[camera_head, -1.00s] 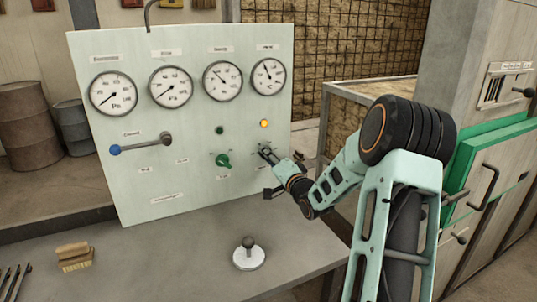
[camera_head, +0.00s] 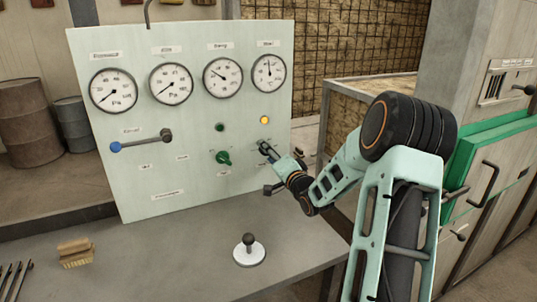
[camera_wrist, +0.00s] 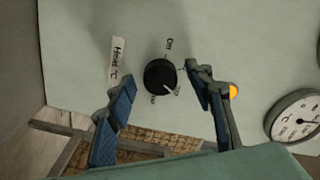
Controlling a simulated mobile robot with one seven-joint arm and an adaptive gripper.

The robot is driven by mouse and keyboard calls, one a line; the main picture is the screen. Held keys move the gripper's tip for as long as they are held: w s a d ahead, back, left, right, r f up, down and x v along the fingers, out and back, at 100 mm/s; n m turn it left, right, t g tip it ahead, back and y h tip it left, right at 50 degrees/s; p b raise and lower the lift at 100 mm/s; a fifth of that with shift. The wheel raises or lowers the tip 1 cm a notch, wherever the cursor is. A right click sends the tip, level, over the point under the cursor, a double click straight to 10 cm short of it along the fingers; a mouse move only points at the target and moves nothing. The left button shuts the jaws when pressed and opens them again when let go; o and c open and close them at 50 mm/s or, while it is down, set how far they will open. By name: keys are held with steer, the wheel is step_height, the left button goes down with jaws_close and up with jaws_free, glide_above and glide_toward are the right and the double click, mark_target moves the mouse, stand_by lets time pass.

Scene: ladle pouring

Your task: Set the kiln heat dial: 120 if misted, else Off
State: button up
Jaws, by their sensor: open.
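The black heat dial (camera_wrist: 160,75) is on the pale panel (camera_wrist: 75,50) in the wrist view, beside a tilted label starting with "Heat". Its white pointer line faces the lower right, toward a small mark too blurred to read surely. "Off" is printed above the dial in that view. My gripper (camera_wrist: 159,77) is open, with one blue-padded finger on each side of the dial; I cannot tell whether either touches it. In the head view my gripper (camera_head: 265,148) is at the panel's lower right and hides most of the dial. I see no clear sign of misting.
A yellow lamp (camera_head: 264,120) is lit above the dial. A green knob (camera_head: 223,158), a dark lamp (camera_head: 220,127) and a blue-tipped lever (camera_head: 142,142) are to the left. Gauges line the panel's top. A round-knobbed white base (camera_head: 249,256) stands on the bench.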

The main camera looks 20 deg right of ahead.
steer(key=s, duration=1.2)
steer(key=shift+d, duration=0.2)
